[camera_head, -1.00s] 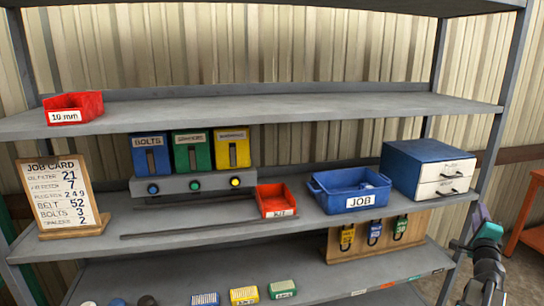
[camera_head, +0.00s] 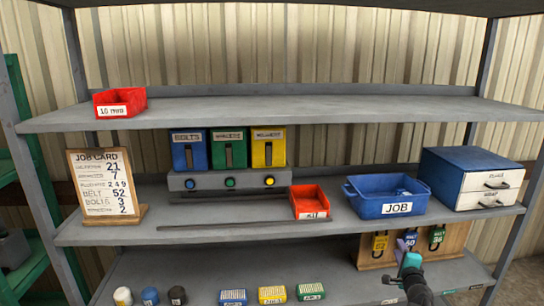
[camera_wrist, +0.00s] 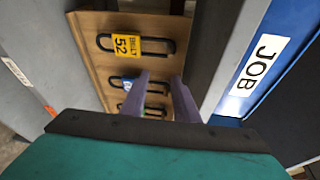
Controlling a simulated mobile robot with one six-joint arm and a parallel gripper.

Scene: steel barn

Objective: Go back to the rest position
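My gripper (camera_head: 412,262) is low at the right in the head view, in front of the lower shelf bay. In the wrist view its two purple fingers (camera_wrist: 162,85) stand apart with nothing seen between them, facing the wooden belt board (camera_wrist: 95,55). The yellow-tagged belt 52 (camera_wrist: 127,44) hangs on this board, with blue- and green-tagged belts partly hidden behind the fingers.
The middle shelf (camera_head: 240,228) also carries the job card (camera_head: 103,185), a three-colour dispenser (camera_head: 228,180), a red KIT bin (camera_head: 309,200) and a drawer box (camera_head: 470,178). A red 10 mm bin (camera_head: 120,103) is on the upper shelf. Small boxes and caps sit below.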

